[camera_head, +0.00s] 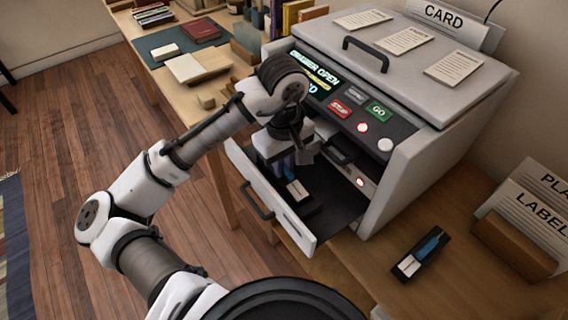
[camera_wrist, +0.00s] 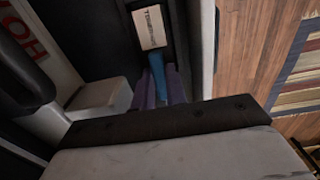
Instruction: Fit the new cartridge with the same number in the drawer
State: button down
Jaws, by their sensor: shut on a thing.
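The machine's front drawer (camera_head: 262,196) is pulled open. A black cartridge (camera_head: 300,200) with a white label lies in it. My gripper (camera_head: 288,166) reaches down into the drawer. In the wrist view, its purple fingers (camera_wrist: 159,88) are shut on the blue grip (camera_wrist: 157,68) of this cartridge. Its white label (camera_wrist: 150,28) carries print starting "TONE"; I cannot read a number. Whether the cartridge is fully seated is hidden. A second black cartridge (camera_head: 420,256) with a blue grip and white label lies on the table to the right of the machine; its number is too small to read.
The grey machine (camera_head: 425,95) has a lit display reading partly "OPEN", a red STOP button (camera_head: 339,107) and a green GO button (camera_head: 378,111). A card holder (camera_head: 510,235) stands at the right. Books and blocks lie behind.

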jog(key=shift+s+f, duration=0.1)
jog(key=shift+f, duration=0.4)
jog(key=c, duration=1.7)
grip_release()
notch_tip(320, 180, up, 12)
jog(key=p, duration=0.1)
jog(key=shift+w, duration=0.2)
jog(key=shift+s, duration=0.15)
